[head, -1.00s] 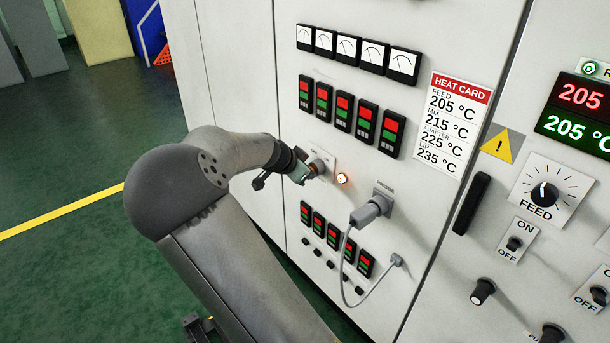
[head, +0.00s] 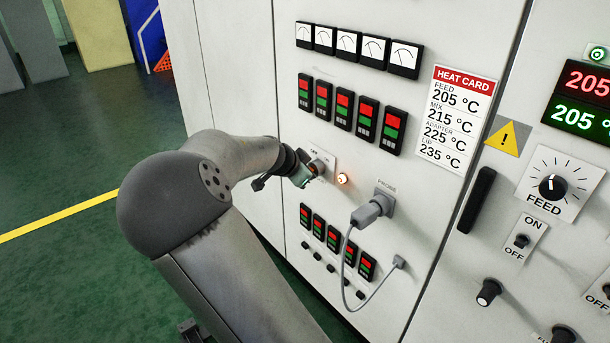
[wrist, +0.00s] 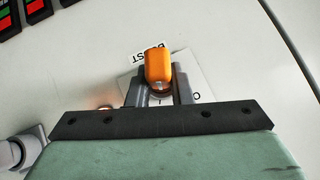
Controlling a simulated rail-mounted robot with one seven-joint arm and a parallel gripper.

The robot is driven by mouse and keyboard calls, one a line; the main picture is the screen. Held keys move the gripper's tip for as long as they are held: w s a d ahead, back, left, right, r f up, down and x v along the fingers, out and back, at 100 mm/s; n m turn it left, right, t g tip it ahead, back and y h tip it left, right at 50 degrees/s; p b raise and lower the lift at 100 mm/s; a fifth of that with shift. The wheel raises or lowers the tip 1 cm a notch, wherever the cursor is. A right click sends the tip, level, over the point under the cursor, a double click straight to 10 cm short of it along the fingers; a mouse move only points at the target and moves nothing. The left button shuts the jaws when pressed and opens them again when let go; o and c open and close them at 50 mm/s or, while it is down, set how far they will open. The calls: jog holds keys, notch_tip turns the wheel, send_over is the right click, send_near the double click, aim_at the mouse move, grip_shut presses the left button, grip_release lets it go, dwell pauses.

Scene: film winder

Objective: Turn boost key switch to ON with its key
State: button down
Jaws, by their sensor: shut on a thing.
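The boost key switch has a pale plate (head: 327,160) on the cabinet front, and the plate also shows in the wrist view (wrist: 195,84). The key's orange head (wrist: 158,64) sits between the two grey fingers of my gripper (wrist: 160,86) in the wrist view. My gripper (head: 310,171) is shut on the key, close against the plate. The word BOOST is partly covered by the orange head. The key's shaft, the lock and most of the position marks are hidden, so I cannot tell the key's exact angle to the marks.
A lit orange lamp (head: 343,179) is just right of the switch. A grey probe plug (head: 372,210) with a hanging cable sticks out at lower right. Controller rows sit above (head: 344,110) and below (head: 334,238). Open green floor lies left.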

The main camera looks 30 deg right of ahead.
jog(key=shift+f+m+t+b, duration=0.1)
jog(key=shift+m+t+b, duration=0.5)
jog(key=shift+b, duration=1.05)
jog(key=shift+t, duration=0.4)
jog(key=c, duration=1.2)
grip_release()
jog(key=shift+s, duration=0.1)
jog(key=p+v, duration=0.6)
jog(key=v, duration=1.1)
jog(key=shift+r, duration=0.3)
